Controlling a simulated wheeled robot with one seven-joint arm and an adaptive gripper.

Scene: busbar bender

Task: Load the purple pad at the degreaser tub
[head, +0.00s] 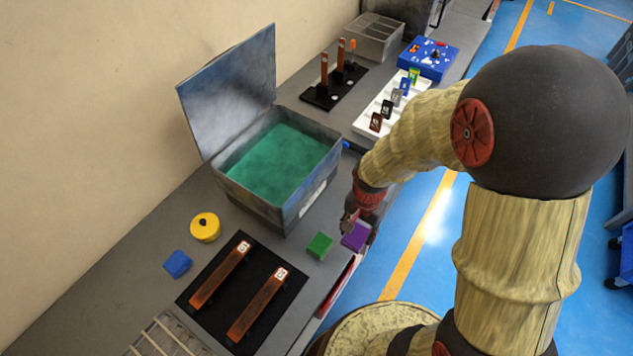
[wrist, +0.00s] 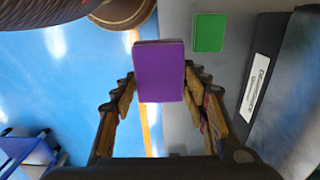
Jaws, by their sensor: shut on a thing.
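The purple pad (head: 355,236) is held in my gripper (head: 350,220), near the front edge of the bench, just right of the green pad. In the wrist view the purple pad (wrist: 160,72) sits between the two fingers of my gripper (wrist: 160,90), which are shut on it. The degreaser tub (head: 315,178) is a grey metal box with its lid (head: 235,90) raised at the back. Green liquid (head: 278,162) fills much of it. The tub stands behind and left of my gripper.
A green pad (head: 320,245) and a blue pad (head: 177,264) lie on the bench. A yellow round container (head: 205,227) stands left of the tub. A black mat (head: 262,250) holds two copper bars. A white card rack (head: 365,128) and a blue box (head: 428,58) lie beyond.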

